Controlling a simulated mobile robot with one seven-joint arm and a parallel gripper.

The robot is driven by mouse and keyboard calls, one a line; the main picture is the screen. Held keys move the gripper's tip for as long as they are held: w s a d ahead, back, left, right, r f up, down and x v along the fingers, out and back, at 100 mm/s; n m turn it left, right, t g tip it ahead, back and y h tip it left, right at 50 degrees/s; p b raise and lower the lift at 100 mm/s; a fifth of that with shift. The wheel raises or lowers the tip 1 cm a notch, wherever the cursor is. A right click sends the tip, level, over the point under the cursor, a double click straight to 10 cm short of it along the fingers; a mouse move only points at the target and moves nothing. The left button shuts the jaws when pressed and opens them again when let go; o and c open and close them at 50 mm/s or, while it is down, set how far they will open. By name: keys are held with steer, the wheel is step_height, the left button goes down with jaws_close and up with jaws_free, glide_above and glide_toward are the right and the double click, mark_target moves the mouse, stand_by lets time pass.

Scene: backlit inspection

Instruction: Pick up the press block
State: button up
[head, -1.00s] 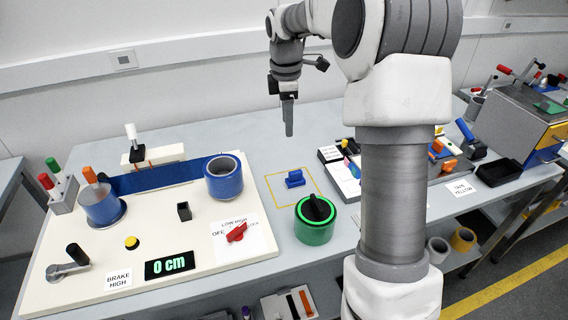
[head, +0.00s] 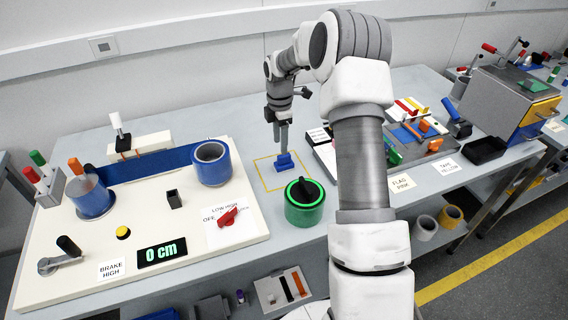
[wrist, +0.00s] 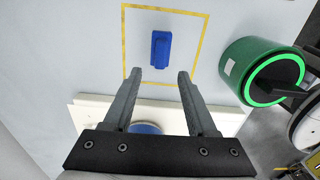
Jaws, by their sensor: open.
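The press block is most likely the small blue block (head: 284,163) with a raised middle part, lying inside a yellow outlined square on the grey table. It also shows in the wrist view (wrist: 161,49), just beyond the fingertips. My gripper (head: 282,142) points down close above the block in the head view. In the wrist view my gripper (wrist: 167,72) is open, its two fingers apart with nothing between them. The block sits ahead of the gap, slightly left of its middle. Whether a finger touches the block cannot be told.
A green cylinder (head: 305,214) with a black knob stands close to the yellow square (head: 262,178). A white board (head: 200,265) with blue rolls, a red knob and a 0 cm display lies to the left. Trays and tools (head: 430,150) lie to the right.

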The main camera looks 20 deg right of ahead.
mark_target(284, 156)
steer(key=shift+d+f, duration=0.2)
steer(key=shift+f, duration=0.9)
steer(key=shift+d+f, duration=0.15)
steer(key=shift+f, duration=1)
steer(key=shift+d+f, duration=0.2)
steer(key=shift+f, duration=0.9)
jaws_close()
